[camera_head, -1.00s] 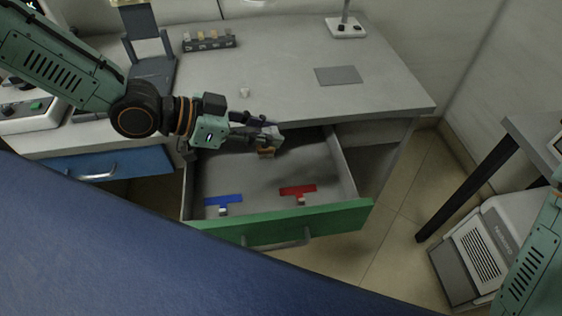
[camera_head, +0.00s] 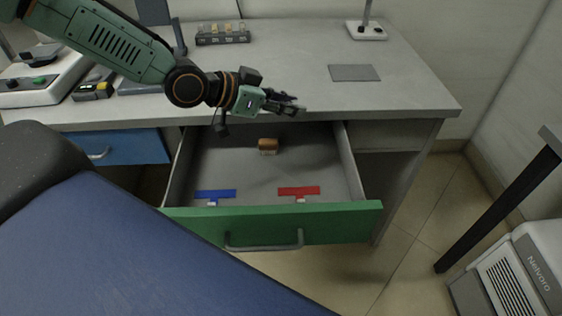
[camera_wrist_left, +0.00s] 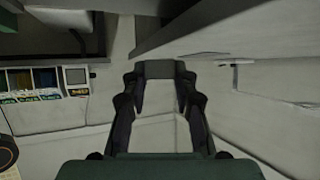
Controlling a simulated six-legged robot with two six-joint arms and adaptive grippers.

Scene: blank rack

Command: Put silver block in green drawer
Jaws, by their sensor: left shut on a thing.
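My left gripper (camera_head: 288,105) is over the desk's front edge, above and behind the open drawer. It also shows in the wrist view, shut on a grey block, the silver block (camera_wrist_left: 160,69), between the fingertips. In the head view the fingers mostly hide the block. The green drawer (camera_head: 335,228) is pulled open under the desk. Inside it are a brown block (camera_head: 267,144) towards the back, a blue T-shaped piece (camera_head: 215,194) and a red T-shaped piece (camera_head: 298,191) near the front. My right gripper is out of view.
The desk (camera_head: 290,60) bears a small rack (camera_head: 222,38), a grey mat (camera_head: 354,72) and a lamp base (camera_head: 367,31). A blue drawer (camera_head: 135,150) is at the left. The drawer's middle floor is free. A grey machine (camera_head: 515,275) stands at the right.

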